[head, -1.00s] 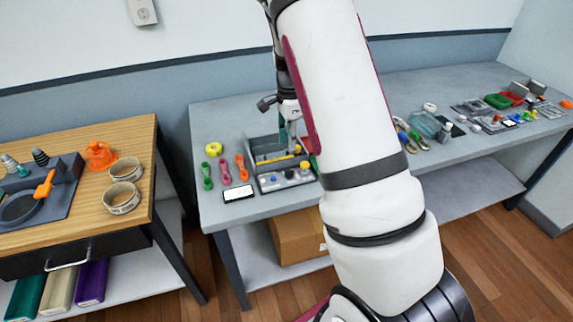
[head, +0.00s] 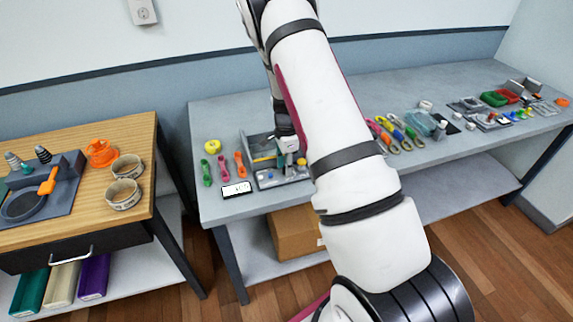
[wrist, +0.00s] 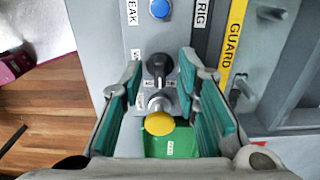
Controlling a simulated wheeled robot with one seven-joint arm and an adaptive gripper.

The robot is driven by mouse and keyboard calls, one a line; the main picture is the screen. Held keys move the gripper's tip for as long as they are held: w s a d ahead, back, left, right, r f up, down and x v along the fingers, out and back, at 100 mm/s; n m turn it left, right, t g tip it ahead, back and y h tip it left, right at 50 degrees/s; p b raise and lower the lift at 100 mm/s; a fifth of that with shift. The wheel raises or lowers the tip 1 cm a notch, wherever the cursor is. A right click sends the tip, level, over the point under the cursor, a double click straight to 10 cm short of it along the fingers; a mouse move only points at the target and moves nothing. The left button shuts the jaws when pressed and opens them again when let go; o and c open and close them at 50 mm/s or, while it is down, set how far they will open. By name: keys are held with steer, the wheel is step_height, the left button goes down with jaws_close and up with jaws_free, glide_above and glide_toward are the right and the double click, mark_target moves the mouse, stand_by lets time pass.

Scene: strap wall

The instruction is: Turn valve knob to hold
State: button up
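A grey panel device stands on the blue-grey bench, with its edge (head: 262,184) visible in the head view. In the wrist view, a black knob (wrist: 159,65) sits on its panel with small white labels beside it, too small to read. A yellow round knob (wrist: 159,123) is nearer the camera, above a green plate (wrist: 170,145). My gripper (wrist: 160,75) is open, its green-padded fingers on either side of the black and yellow knobs, with visible gaps. In the head view my gripper (head: 290,150) is low over the device, partly hiding it.
A blue button (wrist: 160,9) and a yellow strip marked GUARD (wrist: 233,40) are close by on the panel. A raised grey frame (wrist: 285,80) is at right. Coloured straps (head: 223,168) and a white display card (head: 236,189) lie left of the device.

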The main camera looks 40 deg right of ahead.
jaws_close()
steer(key=shift+n, duration=0.3)
steer(key=n+b, duration=0.1)
steer(key=n, duration=0.1)
steer(key=shift+n, duration=0.3)
steer(key=n, duration=0.3)
steer(key=shift+n+b, duration=0.3)
steer(key=shift+b, duration=0.1)
steer(key=n, duration=0.5)
steer(key=shift+n+b, duration=0.3)
steer(key=shift+b, duration=0.05)
steer(key=n, duration=0.5)
steer(key=shift+n, duration=0.4)
jaws_free()
